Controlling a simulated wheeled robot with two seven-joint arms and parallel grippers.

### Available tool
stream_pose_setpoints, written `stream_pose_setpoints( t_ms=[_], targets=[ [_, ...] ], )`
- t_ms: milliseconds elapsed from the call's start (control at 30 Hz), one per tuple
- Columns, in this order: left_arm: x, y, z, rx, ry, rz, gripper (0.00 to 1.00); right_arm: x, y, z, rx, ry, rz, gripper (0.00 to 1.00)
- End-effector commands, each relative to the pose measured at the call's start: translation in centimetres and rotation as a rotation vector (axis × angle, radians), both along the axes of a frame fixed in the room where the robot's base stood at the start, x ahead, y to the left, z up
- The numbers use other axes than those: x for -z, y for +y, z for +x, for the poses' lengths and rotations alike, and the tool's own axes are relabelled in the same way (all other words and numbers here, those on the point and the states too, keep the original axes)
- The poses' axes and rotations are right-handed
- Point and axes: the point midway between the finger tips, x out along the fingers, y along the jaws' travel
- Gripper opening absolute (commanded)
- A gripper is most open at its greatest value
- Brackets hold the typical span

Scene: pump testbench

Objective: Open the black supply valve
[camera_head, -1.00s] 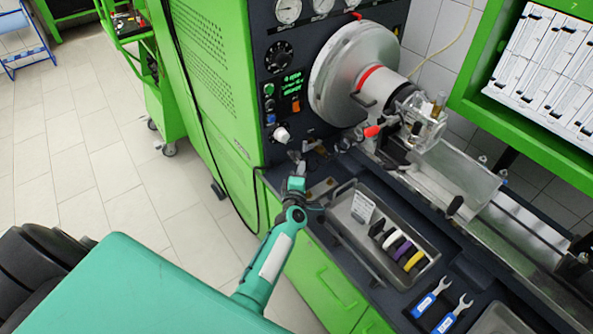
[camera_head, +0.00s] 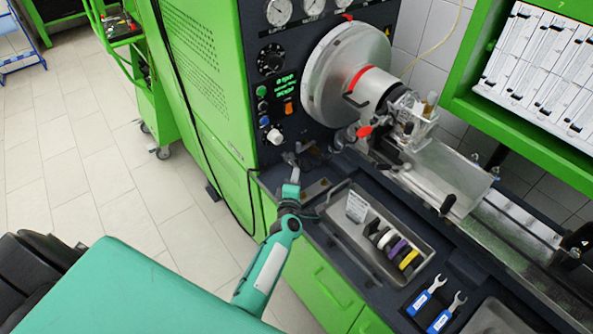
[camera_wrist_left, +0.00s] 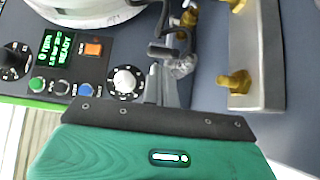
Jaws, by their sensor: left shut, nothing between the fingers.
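My left gripper (camera_head: 290,159) is shut and empty, low at the front of the testbench, just below the white knob. In the left wrist view its narrow grey fingers (camera_wrist_left: 162,88) point at a small dark handle (camera_wrist_left: 160,50), which I take to be the black supply valve. A silvery valve body (camera_wrist_left: 182,66) sits beside the handle, with brass fittings above it. The fingertips are very near the handle; I cannot tell whether they touch. In the head view this valve is small and partly hidden by the gripper. My right gripper is not in view.
The control panel has a white knob (camera_head: 274,136) and an orange switch (camera_head: 289,108). A red handle (camera_head: 364,131) is to the right, below the large silver drum (camera_head: 330,75). A grey tray (camera_head: 335,228) with rings lies on the bench. A brass-fitted metal block (camera_wrist_left: 258,60) is at right.

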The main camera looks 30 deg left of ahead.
Motion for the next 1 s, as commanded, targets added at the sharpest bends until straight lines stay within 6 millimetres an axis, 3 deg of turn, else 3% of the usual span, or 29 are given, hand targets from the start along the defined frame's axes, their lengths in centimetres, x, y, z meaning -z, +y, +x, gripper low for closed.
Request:
stream_pose_setpoints(
  t_ms=[300, 500, 700, 1000],
  targets=[
    [-0.1, -2.0, -6.3, 0.001, 0.003, -0.002, 0.0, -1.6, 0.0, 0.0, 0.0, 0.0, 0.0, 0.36],
    [0.0, -3.0, -9.3, 0.001, 0.002, -0.001, 0.0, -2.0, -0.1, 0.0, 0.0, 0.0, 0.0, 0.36],
    [0.0, -3.4, -10.7, 0.0, 0.0, -0.001, 0.0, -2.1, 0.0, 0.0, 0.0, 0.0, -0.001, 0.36],
    [0.0, -3.5, -10.8, 0.0, 0.0, -0.001, 0.0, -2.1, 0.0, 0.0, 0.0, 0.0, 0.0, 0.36]
  ],
)
